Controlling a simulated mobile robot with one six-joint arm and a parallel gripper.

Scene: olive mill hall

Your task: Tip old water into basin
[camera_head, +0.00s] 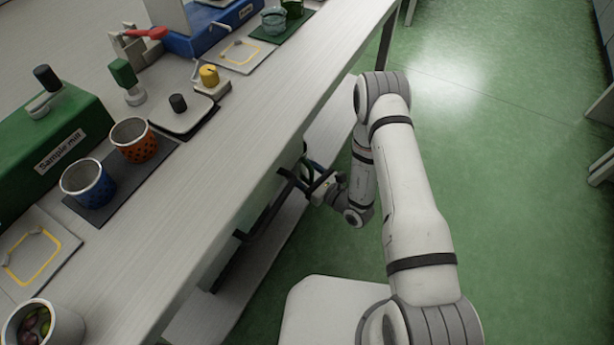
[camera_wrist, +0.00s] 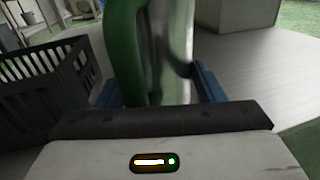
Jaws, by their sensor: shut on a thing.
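In the wrist view, my gripper (camera_wrist: 157,88) is shut on a green-handled vessel (camera_wrist: 122,45). Its thick green handle stands upright between the blue fingers, beside a shiny, clear or metallic body. The vessel's rim and contents are out of view, so I cannot tell whether it holds water. In the head view, my gripper (camera_head: 318,188) is low beside the bench's front edge, near the lower shelf, and its grip is partly hidden. I cannot make out a basin in either view.
A dark slatted crate (camera_wrist: 45,85) is close on the left in the wrist view. The bench (camera_head: 225,170) holds a blue cup (camera_head: 88,186), an orange cup (camera_head: 135,140) and a green sample mill (camera_head: 50,140). Green floor (camera_head: 490,160) is open to the right.

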